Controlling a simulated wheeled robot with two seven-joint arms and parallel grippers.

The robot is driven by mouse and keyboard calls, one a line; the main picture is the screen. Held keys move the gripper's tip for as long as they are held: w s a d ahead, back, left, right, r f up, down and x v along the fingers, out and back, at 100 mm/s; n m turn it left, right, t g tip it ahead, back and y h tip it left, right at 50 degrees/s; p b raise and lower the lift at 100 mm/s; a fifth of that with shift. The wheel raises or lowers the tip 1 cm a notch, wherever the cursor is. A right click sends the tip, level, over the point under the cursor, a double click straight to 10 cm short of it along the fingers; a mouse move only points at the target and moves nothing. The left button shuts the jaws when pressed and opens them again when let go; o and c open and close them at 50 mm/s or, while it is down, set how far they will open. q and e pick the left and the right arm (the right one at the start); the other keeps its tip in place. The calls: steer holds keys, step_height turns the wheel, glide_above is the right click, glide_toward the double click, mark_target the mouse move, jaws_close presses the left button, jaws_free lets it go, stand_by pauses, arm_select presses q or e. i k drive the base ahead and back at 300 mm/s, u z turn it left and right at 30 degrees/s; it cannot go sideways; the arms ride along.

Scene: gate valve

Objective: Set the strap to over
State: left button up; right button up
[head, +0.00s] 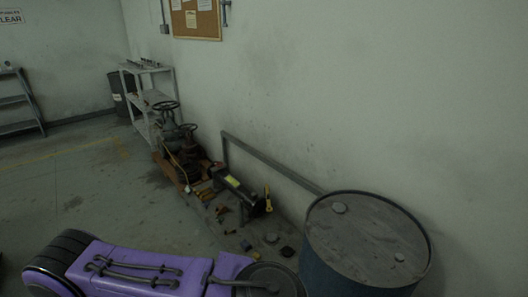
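Two gate valves stand close together on a rusty orange base by the wall. The grey gate valve (166,125) has a dark round handwheel on top. The darker valve (187,150) beside it also has a handwheel. A thin yellow line (178,168) runs down the front of the valves; I cannot tell whether it is the strap. A black cylinder (238,188) with a yellow label lies on a stand nearer me, with a small yellow piece at its end. I cannot make out the strap's position. Neither of my grippers is in view.
A large dark drum (365,240) stands at the lower right. A grey rail (270,160) runs along the wall behind the cylinder. Small loose parts (247,245) lie on the floor. A shelf rack (150,100) stands behind the valves. The floor (70,190) at left is open.

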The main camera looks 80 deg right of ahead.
mark_target(268, 195)
steer(key=z, duration=1.75)
steer(key=i, duration=2.2)
steer(key=z, duration=3.2)
